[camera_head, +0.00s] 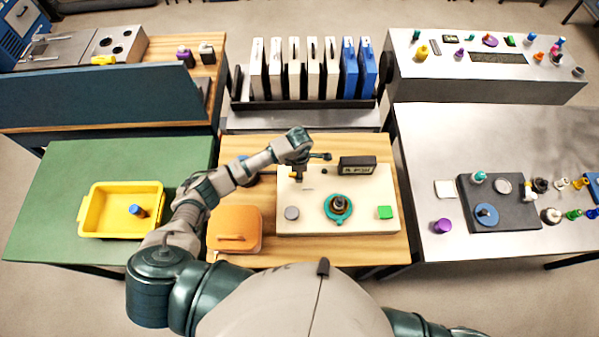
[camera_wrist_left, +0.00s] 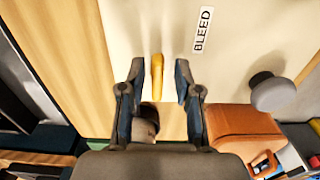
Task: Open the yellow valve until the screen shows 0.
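The yellow valve handle (camera_wrist_left: 157,75) shows in the left wrist view as a slim bar on the cream panel. My left gripper (camera_wrist_left: 159,82) is open, with one finger on each side of the handle and visible gaps on both sides. In the head view my left gripper (camera_head: 297,172) points down at the panel's upper left and mostly hides the handle. The cream panel (camera_head: 335,222) lies on the wooden table. The dark screen box (camera_head: 357,166) stands at its back; its digits are too small to read. My right gripper is out of view.
A "BLEED" label (camera_wrist_left: 203,30) is beside the handle. An orange case (camera_head: 234,230) lies left of the panel.

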